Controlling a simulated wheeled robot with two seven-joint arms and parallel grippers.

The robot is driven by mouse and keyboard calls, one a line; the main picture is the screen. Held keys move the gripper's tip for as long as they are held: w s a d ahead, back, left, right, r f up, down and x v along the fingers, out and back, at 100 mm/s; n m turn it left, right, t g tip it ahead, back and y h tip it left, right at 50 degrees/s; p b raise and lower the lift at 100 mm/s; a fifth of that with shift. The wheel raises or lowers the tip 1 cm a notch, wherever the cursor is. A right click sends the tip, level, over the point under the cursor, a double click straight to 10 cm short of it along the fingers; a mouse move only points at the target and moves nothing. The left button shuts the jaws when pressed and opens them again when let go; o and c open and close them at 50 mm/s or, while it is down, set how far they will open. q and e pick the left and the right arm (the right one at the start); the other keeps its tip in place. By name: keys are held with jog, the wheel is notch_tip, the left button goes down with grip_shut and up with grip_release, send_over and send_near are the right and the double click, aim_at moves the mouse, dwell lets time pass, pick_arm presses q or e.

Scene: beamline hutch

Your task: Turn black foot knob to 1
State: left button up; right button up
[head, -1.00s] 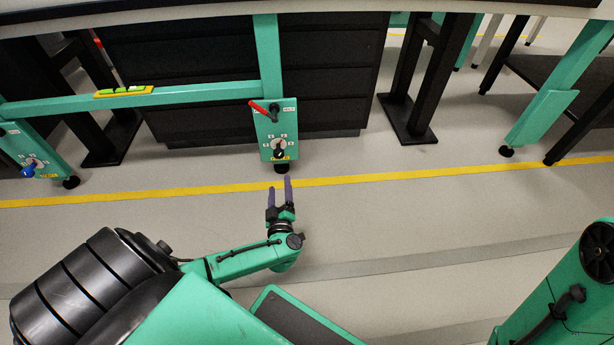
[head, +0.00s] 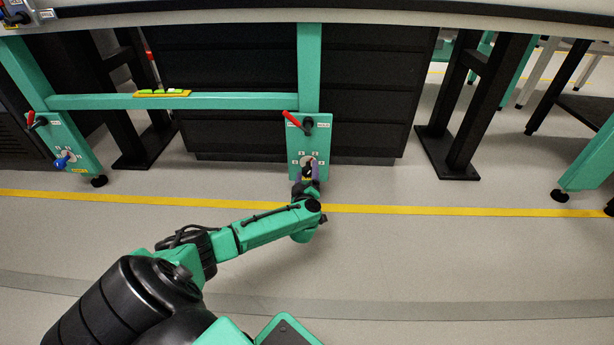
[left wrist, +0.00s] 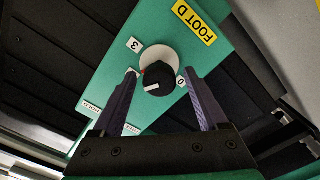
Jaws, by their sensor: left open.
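The black foot knob (left wrist: 158,79) sits on a white round dial (left wrist: 160,56) on a green panel (left wrist: 100,85) in the left wrist view. A white line on the knob points down-left in that picture. Labels 3 and 0 show beside the dial, with a yellow tag reading FOOT D (left wrist: 195,22). My left gripper (left wrist: 160,72) is open, one finger on each side of the knob; I cannot tell whether they touch it. In the head view my left gripper (head: 308,170) is at the panel (head: 322,135) and partly hides the dial. My right gripper is out of view.
A red lever (head: 291,119) sits above the dial on the same panel. Another green leg panel on the left has a blue knob (head: 62,162) and a red lever (head: 31,119). Black drawers (head: 250,90) stand behind. The floor in front is clear.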

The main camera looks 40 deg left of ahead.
pick_arm(q)
grip_shut()
jog(key=shift+r+n+p, duration=0.1)
jog(key=shift+n+p, duration=0.2)
jog(key=shift+p, duration=0.45)
jog(key=n+p, duration=0.1)
jog(key=p, duration=0.2)
jog(key=shift+d+r, duration=0.1)
jog(key=shift+n+p, duration=0.6)
jog(key=shift+f+n, duration=0.3)
jog(key=shift+n, duration=0.1)
jog(key=shift+f+n, duration=0.1)
jog(key=shift+n, duration=0.8)
jog(key=n, duration=0.4)
jog(key=shift+n+b, duration=0.4)
jog(key=shift+n, duration=0.8)
